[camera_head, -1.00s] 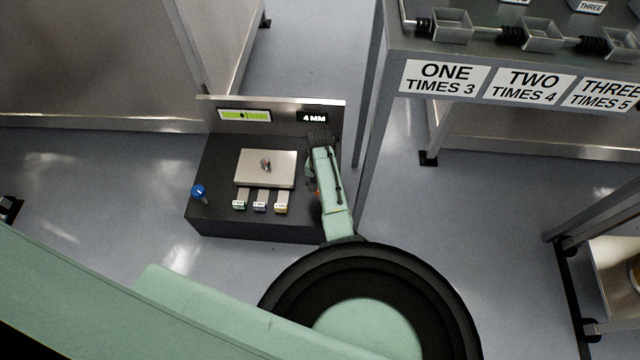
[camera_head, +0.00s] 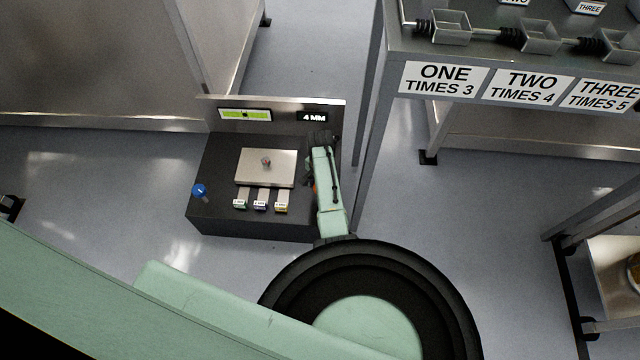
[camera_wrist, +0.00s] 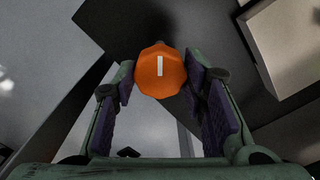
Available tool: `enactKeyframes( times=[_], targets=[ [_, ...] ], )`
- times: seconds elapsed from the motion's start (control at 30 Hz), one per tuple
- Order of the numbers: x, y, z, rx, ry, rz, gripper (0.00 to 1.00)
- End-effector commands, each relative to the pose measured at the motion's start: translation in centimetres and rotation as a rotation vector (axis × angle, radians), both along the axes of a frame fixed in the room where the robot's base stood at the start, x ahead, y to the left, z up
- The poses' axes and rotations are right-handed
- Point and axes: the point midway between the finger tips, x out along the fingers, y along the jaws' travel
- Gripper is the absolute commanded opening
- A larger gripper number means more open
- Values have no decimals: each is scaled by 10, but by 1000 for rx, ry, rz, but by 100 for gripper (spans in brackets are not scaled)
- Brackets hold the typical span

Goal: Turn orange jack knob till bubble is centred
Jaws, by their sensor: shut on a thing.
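The orange jack knob (camera_wrist: 161,72), with a white line on its face, sits between the pads of my gripper (camera_wrist: 163,82) in the wrist view. The white line stands nearly upright there. My gripper is shut on the knob. In the head view my arm covers most of that side of the dark block (camera_head: 250,224). The green level strip (camera_head: 232,114) is on the back panel, with a dark mark around its middle; the bubble is too small to place exactly. A display (camera_head: 312,117) beside it reads 4 MM.
A blue knob (camera_head: 200,190) stands at the block's left corner. A metal plate (camera_head: 283,168) with a small fitting lies on top, with several labelled tabs in front. A table (camera_head: 392,75) with labelled boxes stands close on the right. Floor left of the block is clear.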

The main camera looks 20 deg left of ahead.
Motion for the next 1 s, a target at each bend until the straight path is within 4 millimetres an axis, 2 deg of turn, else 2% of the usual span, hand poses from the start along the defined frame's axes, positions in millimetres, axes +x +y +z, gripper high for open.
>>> enactKeyframes(
  times=[0.27,0.3,0.57,0.87,1.0],
  targets=[
    [1,0,1,0,-3,0,11],
    [1,0,1,0,-3,0,41],
    [1,0,0,0,-2,1,58],
    [0,0,1,0,-1,1,59],
    [1,0,10,1,-3,1,59]
  ],
)
